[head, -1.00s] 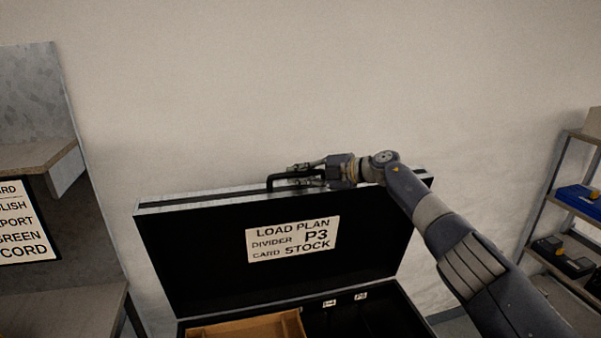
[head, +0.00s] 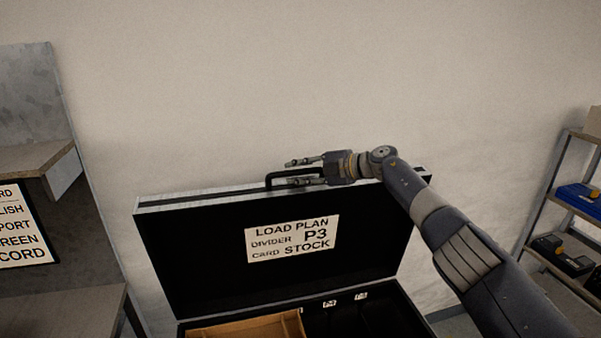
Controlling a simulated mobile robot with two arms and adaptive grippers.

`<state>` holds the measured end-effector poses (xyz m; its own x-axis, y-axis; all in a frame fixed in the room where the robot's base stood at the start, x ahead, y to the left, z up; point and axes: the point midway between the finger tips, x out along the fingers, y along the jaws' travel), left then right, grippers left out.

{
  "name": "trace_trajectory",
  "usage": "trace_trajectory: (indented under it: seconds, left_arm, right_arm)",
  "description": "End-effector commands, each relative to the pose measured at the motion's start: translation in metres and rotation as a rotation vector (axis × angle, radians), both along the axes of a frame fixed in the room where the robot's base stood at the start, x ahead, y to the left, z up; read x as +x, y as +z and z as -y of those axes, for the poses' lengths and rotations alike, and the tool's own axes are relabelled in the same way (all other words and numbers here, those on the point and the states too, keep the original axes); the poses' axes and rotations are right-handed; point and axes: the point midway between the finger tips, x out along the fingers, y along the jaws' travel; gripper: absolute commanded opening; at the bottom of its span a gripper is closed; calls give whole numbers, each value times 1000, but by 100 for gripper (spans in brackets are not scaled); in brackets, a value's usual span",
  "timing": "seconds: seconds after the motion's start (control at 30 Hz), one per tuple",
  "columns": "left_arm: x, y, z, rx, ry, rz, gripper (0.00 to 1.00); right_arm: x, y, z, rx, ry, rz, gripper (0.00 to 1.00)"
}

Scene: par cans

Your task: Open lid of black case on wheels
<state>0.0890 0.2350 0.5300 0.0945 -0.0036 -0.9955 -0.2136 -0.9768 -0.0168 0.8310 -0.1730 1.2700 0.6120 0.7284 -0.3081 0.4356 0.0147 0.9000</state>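The black case (head: 180,290) stands with its lid (head: 200,245) raised, nearly upright and leaning back at the wall. The lid's inner face carries a white "LOAD PLAN" label (head: 293,239). A black handle (head: 268,181) sticks up from the lid's top edge. My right gripper (head: 296,172) is at the handle with its fingers apart, one above and one below the handle's top bar. I cannot tell whether they touch it. The case's wheels are out of view. My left gripper is not in view.
A cardboard-coloured tray (head: 245,328) and dividers with small labels lie inside the case. A desk with a shelf (head: 30,160) and a text sign (head: 20,225) stands at left. A metal rack (head: 545,205) with boxes stands at right. The wall behind is bare.

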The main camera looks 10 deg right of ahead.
Motion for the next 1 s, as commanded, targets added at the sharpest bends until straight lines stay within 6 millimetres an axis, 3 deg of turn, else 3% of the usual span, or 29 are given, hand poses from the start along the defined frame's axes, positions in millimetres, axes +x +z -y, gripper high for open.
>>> trace_trajectory:
  seconds: [0.37,0.8,1.0]
  left_arm:
    - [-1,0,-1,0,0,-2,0]
    - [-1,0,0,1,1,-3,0]
    - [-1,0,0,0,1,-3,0]
  right_arm:
    - [-14,6,18,-2,-1,1,23]
    - [-59,29,71,-1,-2,0,23]
    - [-72,36,85,-1,1,0,23]
